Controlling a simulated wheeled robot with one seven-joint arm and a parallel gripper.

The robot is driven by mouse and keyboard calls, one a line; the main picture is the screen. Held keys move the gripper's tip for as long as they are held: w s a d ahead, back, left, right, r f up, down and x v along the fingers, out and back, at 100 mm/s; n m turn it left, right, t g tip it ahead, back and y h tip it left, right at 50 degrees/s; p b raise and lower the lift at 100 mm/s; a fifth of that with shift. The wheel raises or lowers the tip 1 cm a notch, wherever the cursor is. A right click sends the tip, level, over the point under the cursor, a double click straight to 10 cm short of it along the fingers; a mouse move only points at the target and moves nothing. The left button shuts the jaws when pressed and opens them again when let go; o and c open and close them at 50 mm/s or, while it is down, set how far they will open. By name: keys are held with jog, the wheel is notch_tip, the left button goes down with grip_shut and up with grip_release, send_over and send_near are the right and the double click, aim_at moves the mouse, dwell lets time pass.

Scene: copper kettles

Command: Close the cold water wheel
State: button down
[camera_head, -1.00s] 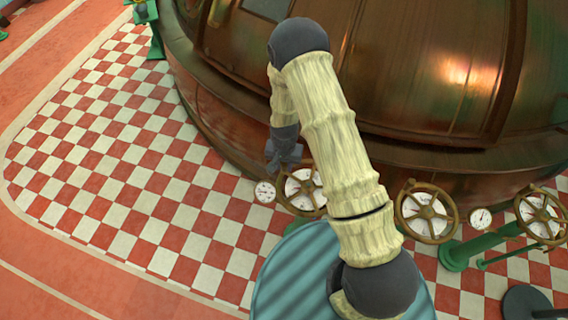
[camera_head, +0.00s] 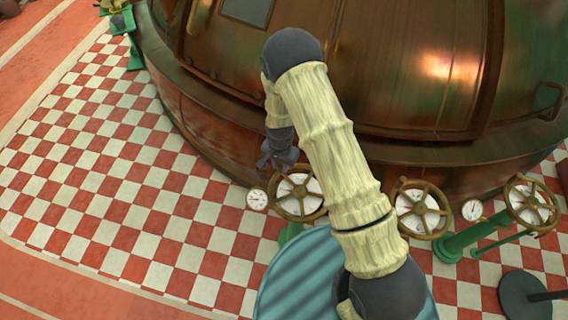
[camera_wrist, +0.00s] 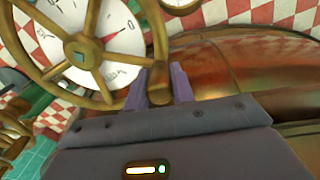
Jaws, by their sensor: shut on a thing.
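A brass handwheel (camera_head: 299,192) with a white dial face behind its spokes stands at the foot of the copper kettle. My gripper (camera_head: 273,163) is at the wheel's upper left side in the head view, partly hidden by my arm. In the wrist view the wheel (camera_wrist: 84,55) fills the upper left, with a small blue-green square on its hub. My gripper's purple fingers (camera_wrist: 158,88) are shut around a brass part at the wheel's rim. No label naming this wheel as cold water is readable.
Two more handwheels, the middle one (camera_head: 421,209) and the right one (camera_head: 531,203), stand to the right on green pipework. Small gauges (camera_head: 257,199) sit beside the wheels. The copper kettle (camera_head: 400,70) rises behind. The checkered floor (camera_head: 110,170) at left is clear.

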jog(key=shift+w+d, duration=0.1)
jog(key=c, duration=1.2)
grip_release()
notch_tip(320, 180, up, 18)
jog(key=shift+f, duration=0.25)
